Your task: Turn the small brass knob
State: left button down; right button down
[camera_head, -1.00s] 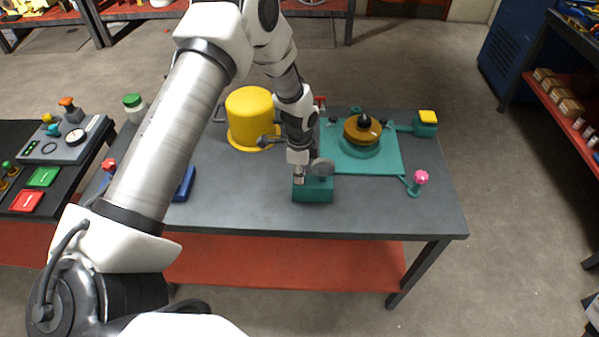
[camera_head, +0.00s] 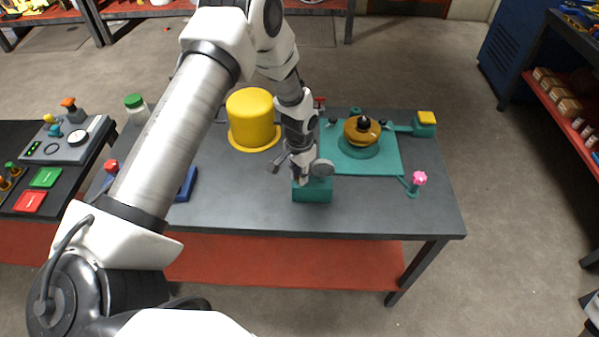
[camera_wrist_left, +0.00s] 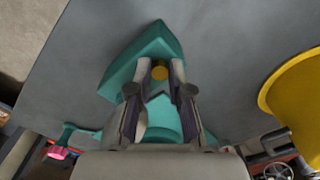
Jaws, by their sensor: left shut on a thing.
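The small brass knob (camera_wrist_left: 159,71) shows in the left wrist view as a round yellow end between my fingertips. It sits at a teal block (camera_wrist_left: 143,62), which also stands near the front edge of the table in the head view (camera_head: 313,191). My left gripper (camera_wrist_left: 160,68) is shut on the knob, with one finger on each side of it. In the head view my left gripper (camera_head: 300,177) comes down onto the teal block and hides the knob there. My right gripper is not in view.
A grey disc (camera_head: 322,168) stands at the block. A yellow cylinder (camera_head: 252,120) is behind and left. A teal plate (camera_head: 385,160) with an orange-brown wheel (camera_head: 361,131) lies behind and right, with a pink knob (camera_head: 419,178) beside it. The table's (camera_head: 400,218) front right is bare.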

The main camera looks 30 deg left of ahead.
pick_arm(q)
jog(key=shift+s+f+n+p, duration=0.1)
jog(key=shift+n+p, duration=0.15)
jog(key=shift+n, duration=0.85)
jog(key=shift+s+f+n+p, duration=0.1)
jog(key=shift+n+p, duration=0.15)
jog(key=shift+n, duration=0.85)
jog(key=c, duration=1.1)
grip_release()
jog(key=shift+w+r, duration=0.1)
jog(key=shift+w+r, duration=0.1)
jog(key=shift+r, duration=0.15)
notch_tip(320, 180, up, 12)
jog(key=shift+f, duration=0.25)
